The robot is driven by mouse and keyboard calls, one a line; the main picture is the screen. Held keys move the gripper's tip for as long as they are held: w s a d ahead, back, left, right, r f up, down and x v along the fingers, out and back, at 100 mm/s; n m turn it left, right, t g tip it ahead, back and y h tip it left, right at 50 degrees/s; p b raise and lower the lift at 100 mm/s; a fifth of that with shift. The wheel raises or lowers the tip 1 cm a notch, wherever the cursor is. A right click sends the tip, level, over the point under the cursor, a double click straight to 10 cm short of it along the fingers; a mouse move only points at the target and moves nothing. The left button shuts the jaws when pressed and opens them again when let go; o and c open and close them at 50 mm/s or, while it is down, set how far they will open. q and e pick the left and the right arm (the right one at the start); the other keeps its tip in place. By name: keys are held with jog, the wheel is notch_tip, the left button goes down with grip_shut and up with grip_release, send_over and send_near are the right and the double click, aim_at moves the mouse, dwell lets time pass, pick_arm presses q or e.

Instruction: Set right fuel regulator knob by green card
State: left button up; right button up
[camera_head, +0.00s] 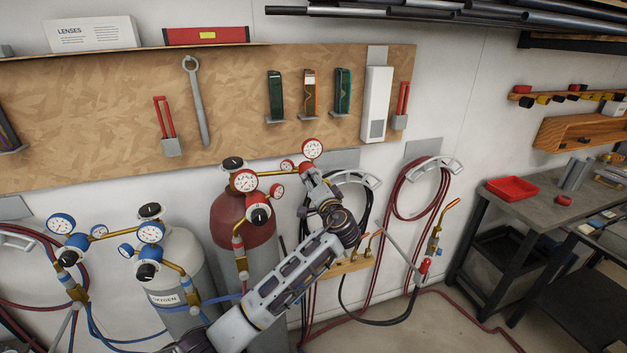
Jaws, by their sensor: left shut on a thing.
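The red fuel cylinder (229,222) stands at the centre, with brass regulators, white gauges and black knobs on top. My left gripper (308,180) is at the right-hand regulator, just below its red-rimmed gauge (312,149). It is shut on a part there, seemingly the regulator knob, which the gripper hides. The knob's setting cannot be seen. Another black knob (258,216) faces forward on the nearer regulator. I cannot make out a plain green card; a red box (206,36) on the shelf bears a yellow-green label. My right gripper is out of view.
Oxygen cylinders (174,265) with blue gauges stand close at the left. Hoses hang on a wall hook (433,165) at the right, with a torch (436,243) near them. A workbench (535,207) with a red tray (512,188) is farther right.

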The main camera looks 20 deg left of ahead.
pick_arm(q)
jog(key=shift+m+p, duration=0.5)
jog(key=shift+m, duration=0.7)
jog(key=m, duration=0.7)
jog(key=shift+m+p, duration=0.35)
jog(key=shift+m, duration=1.55)
jog(key=o, duration=1)
jog(key=shift+d, duration=0.1)
